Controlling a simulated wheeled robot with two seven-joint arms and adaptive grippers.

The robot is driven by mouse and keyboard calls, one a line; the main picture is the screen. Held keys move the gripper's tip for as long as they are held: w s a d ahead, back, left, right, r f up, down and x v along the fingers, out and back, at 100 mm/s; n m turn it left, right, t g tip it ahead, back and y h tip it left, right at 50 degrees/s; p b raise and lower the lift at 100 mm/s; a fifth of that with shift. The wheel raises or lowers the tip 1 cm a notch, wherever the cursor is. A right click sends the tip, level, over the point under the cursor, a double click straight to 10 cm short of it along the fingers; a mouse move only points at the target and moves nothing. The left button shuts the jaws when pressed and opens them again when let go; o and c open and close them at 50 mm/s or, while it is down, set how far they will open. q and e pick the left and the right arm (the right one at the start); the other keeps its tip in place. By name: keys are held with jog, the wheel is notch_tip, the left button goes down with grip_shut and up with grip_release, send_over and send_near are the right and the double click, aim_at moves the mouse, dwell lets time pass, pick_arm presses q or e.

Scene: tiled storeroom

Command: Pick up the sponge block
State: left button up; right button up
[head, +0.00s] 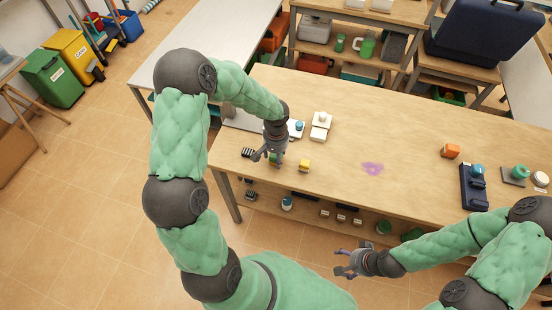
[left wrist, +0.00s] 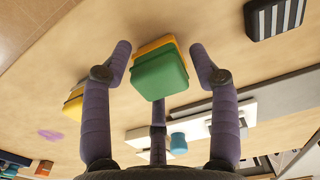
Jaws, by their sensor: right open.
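The sponge block (left wrist: 159,74), green on one face with a yellow-orange layer behind it, lies on the wooden table (head: 400,135). In the head view a bit of the sponge block's green (head: 274,158) shows beneath my left gripper (head: 268,155), whose fingers hide part of it. In the left wrist view my left gripper (left wrist: 160,60) is open, with a finger on each side of the block and visible gaps between. The third finger reaches up near its lower edge; whether it touches, I cannot tell. My right gripper (head: 345,265) is open and empty in front of the table.
A yellow block (head: 304,166) stands just right of the sponge, and a black-and-white striped block (head: 248,152) lies to its left. White pieces (head: 320,127) stand behind. The table's middle is clear around a purple mark (head: 372,168).

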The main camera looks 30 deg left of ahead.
pick_arm(q)
jog(key=c, duration=0.8)
jog(key=shift+r, duration=0.15)
jog(key=shift+r, duration=0.25)
jog(key=r, duration=0.1)
jog(key=r+p, duration=0.1)
jog(key=r, duration=0.1)
jog(key=shift+d+r+p, duration=0.15)
jog(key=shift+d+p, duration=0.1)
jog(key=shift+p, duration=0.1)
jog(key=s+d+r+p, duration=0.1)
jog(key=d+r, duration=0.2)
jog(key=d, duration=0.1)
jog(key=s+d+r+p, duration=0.1)
jog(key=s+d+r, duration=0.1)
jog(key=d+r, duration=0.1)
jog(key=s+d+r, duration=0.2)
jog(key=d+r, duration=0.1)
jog(key=d, duration=0.2)
jog(key=shift+s+d+p, duration=0.25)
jog(key=shift+p, duration=0.15)
